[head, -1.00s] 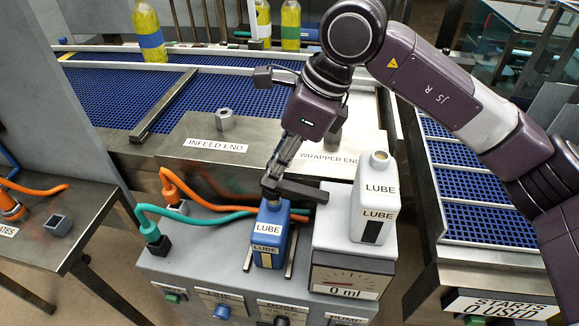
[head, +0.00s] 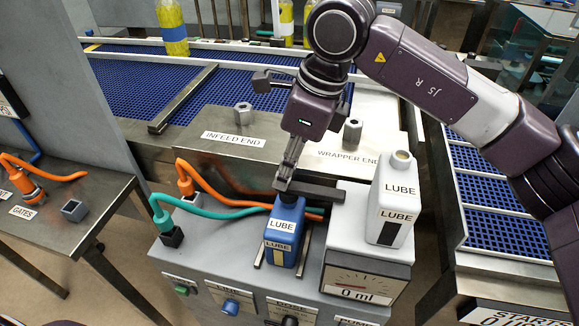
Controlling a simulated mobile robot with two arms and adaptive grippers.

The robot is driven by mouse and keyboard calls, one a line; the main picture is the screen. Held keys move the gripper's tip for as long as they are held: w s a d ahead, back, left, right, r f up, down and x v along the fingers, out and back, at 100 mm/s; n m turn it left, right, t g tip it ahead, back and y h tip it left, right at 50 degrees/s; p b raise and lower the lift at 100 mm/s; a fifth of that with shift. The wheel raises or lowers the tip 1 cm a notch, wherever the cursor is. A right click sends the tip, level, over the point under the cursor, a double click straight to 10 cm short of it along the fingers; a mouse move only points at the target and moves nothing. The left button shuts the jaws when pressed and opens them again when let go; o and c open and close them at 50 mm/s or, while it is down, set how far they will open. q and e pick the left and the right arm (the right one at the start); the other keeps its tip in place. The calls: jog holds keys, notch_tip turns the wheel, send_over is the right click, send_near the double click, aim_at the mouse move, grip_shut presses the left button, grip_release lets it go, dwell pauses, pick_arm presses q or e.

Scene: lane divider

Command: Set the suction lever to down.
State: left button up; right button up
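My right gripper (head: 286,178) points down just above the blue LUBE bottle (head: 284,232) on the grey lubrication unit. Its fingers look close together, seen edge-on; I cannot tell whether they grip anything. A dark horizontal bar (head: 318,193) lies at the fingertips, running right toward the white LUBE bottle. It may be the suction lever, but no label shows that, and I cannot tell whether the fingers touch it. My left gripper is not in view.
The white LUBE bottle (head: 396,200) stands on the gauge box (head: 365,278), which reads 0 ml. Teal (head: 215,212) and orange (head: 210,188) hoses run behind the blue bottle. The INFEED END and WRAPPER END plate lies behind. A metal table (head: 60,215) stands left.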

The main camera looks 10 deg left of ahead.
aim_at(298, 186)
jog(key=o, duration=0.4)
jog(key=shift+a, duration=0.65)
jog(key=shift+d, duration=0.25)
jog(key=shift+d+r, duration=0.15)
jog(key=shift+r, duration=0.1)
jog(key=v, duration=1.1)
jog(key=shift+r, duration=0.25)
